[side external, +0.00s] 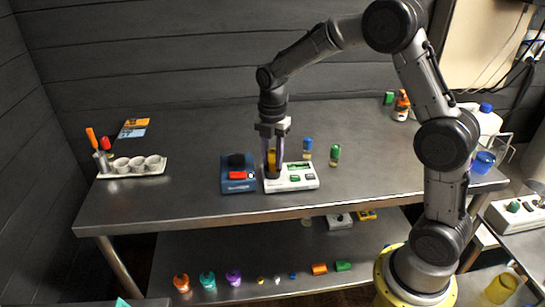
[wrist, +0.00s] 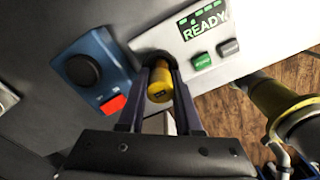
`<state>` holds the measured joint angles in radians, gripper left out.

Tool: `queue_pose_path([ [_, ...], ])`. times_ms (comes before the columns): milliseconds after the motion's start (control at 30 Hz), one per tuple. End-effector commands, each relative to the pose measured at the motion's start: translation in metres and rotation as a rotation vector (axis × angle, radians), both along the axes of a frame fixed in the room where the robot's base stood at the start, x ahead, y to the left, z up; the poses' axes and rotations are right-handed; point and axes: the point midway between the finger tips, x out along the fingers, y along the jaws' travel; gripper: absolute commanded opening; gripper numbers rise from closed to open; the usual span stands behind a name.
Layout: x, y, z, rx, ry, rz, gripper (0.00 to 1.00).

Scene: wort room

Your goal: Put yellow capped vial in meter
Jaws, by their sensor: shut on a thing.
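The yellow capped vial (wrist: 160,84) is between the fingers of my gripper (wrist: 162,80), which is shut on it. In the wrist view its yellow cap sits over the dark well of the meter (wrist: 220,22). In the side view my gripper (side external: 272,172) points down at the meter's left part (side external: 303,180), with the yellow vial (side external: 271,159) between the fingers. The vial's lower end is hidden, so I cannot tell how deep it sits.
A blue device (side external: 238,186) with a black knob and red switch stands just left of the meter. A blue-capped vial (side external: 307,147) and a green-capped vial (side external: 334,154) stand behind and right. A white rack with cups (side external: 133,172) is at left. The table's front edge is close.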

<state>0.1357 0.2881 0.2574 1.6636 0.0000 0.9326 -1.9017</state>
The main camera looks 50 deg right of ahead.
Motion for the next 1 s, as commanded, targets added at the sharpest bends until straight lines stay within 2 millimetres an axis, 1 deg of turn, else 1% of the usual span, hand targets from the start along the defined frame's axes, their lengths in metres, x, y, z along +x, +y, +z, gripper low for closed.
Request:
queue_pose_path([
  [267,0.0,0.0,-0.001,0.0,0.0,0.0,0.0],
  [800,-0.001,0.0,-0.016,0.0,0.004,0.0,0.0],
  [833,-0.001,0.0,-0.017,0.001,0.006,0.0,0.39],
  [967,-0.003,0.0,-0.018,0.001,0.011,0.0,0.62],
  [1000,-0.003,0.0,-0.019,0.0,0.013,0.001,0.63],
])
